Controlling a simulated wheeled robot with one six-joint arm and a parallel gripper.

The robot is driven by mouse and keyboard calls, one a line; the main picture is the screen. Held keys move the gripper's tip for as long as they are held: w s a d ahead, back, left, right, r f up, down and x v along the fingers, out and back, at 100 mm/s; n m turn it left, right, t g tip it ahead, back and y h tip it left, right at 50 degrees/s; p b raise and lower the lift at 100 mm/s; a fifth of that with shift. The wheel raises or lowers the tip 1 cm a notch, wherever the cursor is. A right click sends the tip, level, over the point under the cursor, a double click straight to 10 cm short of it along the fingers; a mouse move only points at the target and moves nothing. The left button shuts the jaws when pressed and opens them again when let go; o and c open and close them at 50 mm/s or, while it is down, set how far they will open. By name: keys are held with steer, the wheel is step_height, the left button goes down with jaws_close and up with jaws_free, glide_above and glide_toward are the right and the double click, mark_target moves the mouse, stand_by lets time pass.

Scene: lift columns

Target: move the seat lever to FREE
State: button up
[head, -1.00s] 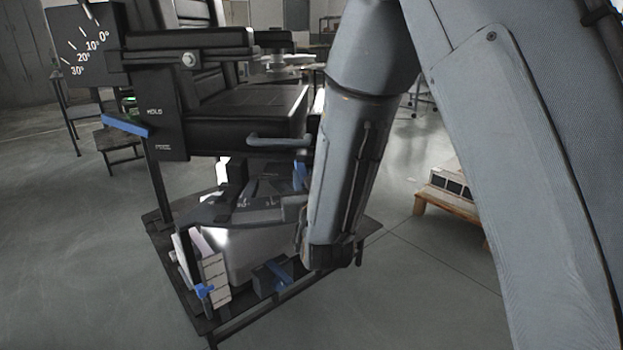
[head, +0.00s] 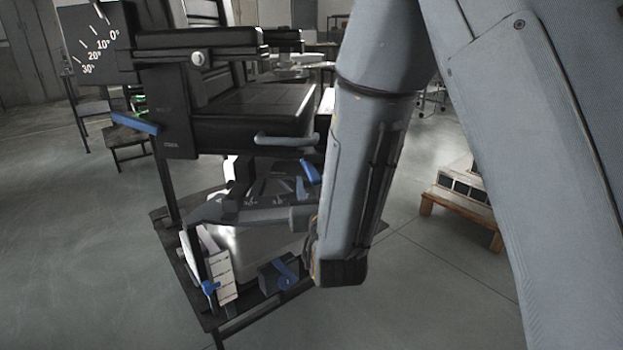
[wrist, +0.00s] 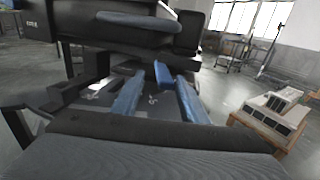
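A blue lever (head: 136,123) sticks out left from a black panel (head: 174,115) on the side of the black seat (head: 250,108). Small lettering on this panel is too blurred to read now. A second blue lever (head: 312,171) hangs under the seat's front right; it also shows in the wrist view (wrist: 163,73). My gripper (wrist: 158,98) is open, its two blue-grey fingers spread low under the seat, with the second lever showing between and beyond them. Contact cannot be told. In the head view my arm mostly hides the gripper. The panel lever is well to its left.
A grey loop handle (head: 285,139) juts from the seat's front edge. Below are a dark base frame (head: 208,322) and more blue clamps (head: 285,272). A dial plate (head: 95,45) stands upper left. A wooden stand (head: 460,200) is at right. Floor between is clear.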

steer(key=shift+v, duration=1.95)
